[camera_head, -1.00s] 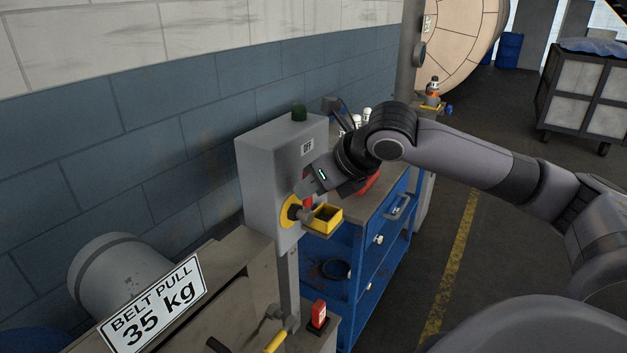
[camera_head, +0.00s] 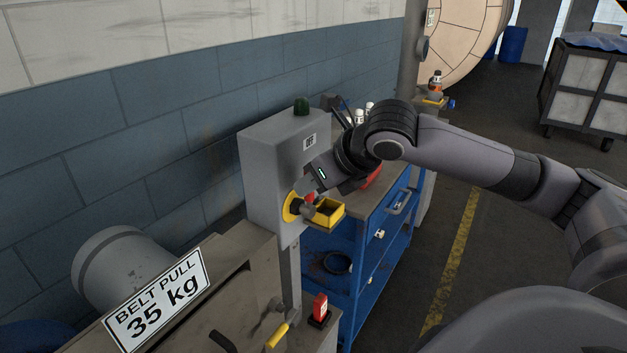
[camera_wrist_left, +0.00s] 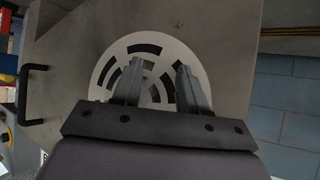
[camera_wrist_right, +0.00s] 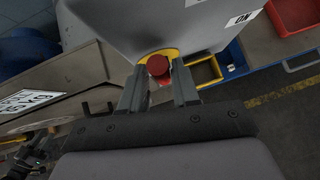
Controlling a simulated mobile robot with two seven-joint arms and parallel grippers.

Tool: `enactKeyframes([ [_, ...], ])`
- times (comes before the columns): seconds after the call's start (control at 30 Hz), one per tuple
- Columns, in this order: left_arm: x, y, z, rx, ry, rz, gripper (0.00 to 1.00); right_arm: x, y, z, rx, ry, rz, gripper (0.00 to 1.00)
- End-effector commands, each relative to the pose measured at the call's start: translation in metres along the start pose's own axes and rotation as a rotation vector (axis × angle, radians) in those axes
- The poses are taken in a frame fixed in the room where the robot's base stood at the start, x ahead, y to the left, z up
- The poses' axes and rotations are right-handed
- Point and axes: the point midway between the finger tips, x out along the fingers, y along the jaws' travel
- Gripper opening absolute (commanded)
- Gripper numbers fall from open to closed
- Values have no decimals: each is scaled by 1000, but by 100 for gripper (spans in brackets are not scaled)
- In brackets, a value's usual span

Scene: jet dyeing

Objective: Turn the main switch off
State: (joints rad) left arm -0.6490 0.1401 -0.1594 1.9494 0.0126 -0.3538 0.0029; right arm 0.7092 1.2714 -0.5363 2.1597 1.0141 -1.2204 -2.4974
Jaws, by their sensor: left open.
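The main switch is a red handle (camera_wrist_right: 158,66) on a yellow round plate on the front of a grey control box (camera_head: 272,172). In the head view my right gripper (camera_head: 308,192) is at the switch and covers much of it. In the right wrist view the two fingers of my right gripper (camera_wrist_right: 158,78) lie on either side of the red handle; I cannot tell whether they press on it. My left gripper (camera_wrist_left: 160,72) is open and empty in front of a white disc with black marks (camera_wrist_left: 110,72).
A yellow open bin (camera_head: 328,213) sits just right of the switch. A blue cart (camera_head: 375,240) stands behind the box. A "BELT PULL 35 kg" sign (camera_head: 158,300) and a red-topped item (camera_head: 320,307) are in front. The floor to the right (camera_head: 490,240) is clear.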

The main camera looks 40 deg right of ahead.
Motion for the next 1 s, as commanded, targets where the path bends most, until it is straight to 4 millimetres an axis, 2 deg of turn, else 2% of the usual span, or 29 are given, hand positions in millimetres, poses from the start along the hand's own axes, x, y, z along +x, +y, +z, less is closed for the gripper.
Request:
enactKeyframes([
  [0.5, 1, 0, 2, 0, 0, 0, 43, -62, 0, 0, -3, -2, -2, 30],
  [0.7, 1, 0, 2, 0, 0, 0, 43, -70, 1, 0, -1, 0, 0, 30],
  [1.0, 1, 0, 2, 0, 0, 0, 43, -70, 1, 0, -1, 0, 1, 30],
])
